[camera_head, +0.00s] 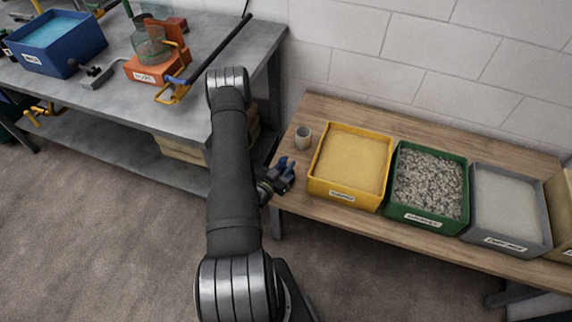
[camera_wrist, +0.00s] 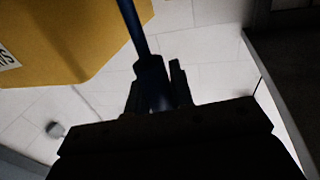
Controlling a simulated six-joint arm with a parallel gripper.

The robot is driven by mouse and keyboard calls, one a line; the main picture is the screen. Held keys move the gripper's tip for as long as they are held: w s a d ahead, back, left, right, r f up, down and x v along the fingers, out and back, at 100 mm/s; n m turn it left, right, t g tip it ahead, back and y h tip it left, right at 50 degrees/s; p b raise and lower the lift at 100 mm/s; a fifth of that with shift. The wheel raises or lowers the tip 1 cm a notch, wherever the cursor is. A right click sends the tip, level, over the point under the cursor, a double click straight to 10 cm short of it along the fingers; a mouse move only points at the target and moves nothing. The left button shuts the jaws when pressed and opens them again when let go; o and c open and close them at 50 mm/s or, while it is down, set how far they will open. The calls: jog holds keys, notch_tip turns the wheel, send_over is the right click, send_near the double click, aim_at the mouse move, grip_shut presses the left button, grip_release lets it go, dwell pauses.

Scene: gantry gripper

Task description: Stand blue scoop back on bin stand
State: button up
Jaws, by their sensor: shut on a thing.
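My gripper (camera_head: 281,178) is low in the gap between the two tables, just left of the wooden table's near left corner. It is shut on a dark blue handle, which I take to be the scoop (camera_head: 284,163). In the wrist view, the gripper (camera_wrist: 156,92) is shut around this blue scoop handle (camera_wrist: 133,22), which runs up out of the picture. The scoop's bowl is not visible. A small grey cup-like holder (camera_head: 303,138) stands on the wooden table, left of the yellow bin; I cannot tell whether it is the bin stand.
A yellow bin (camera_head: 347,192), a green bin (camera_head: 425,222) and a grey bin (camera_head: 506,245) stand in a row on the wooden table (camera_head: 318,209). The yellow bin (camera_wrist: 95,62) looms close in the wrist view. A grey workbench (camera_head: 150,115) with tools is at left.

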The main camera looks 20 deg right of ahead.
jog(key=shift+f, duration=0.1)
jog(key=o, duration=0.9)
jog(key=v, duration=1.2)
jog(key=shift+d, duration=0.1)
jog(key=shift+r+x, duration=0.2)
jog(key=shift+x, duration=1.75)
jog(key=shift+r+x, duration=0.15)
jog(key=shift+x, duration=1.85)
jog(key=shift+r+x, duration=0.2)
jog(key=shift+x, duration=1.75)
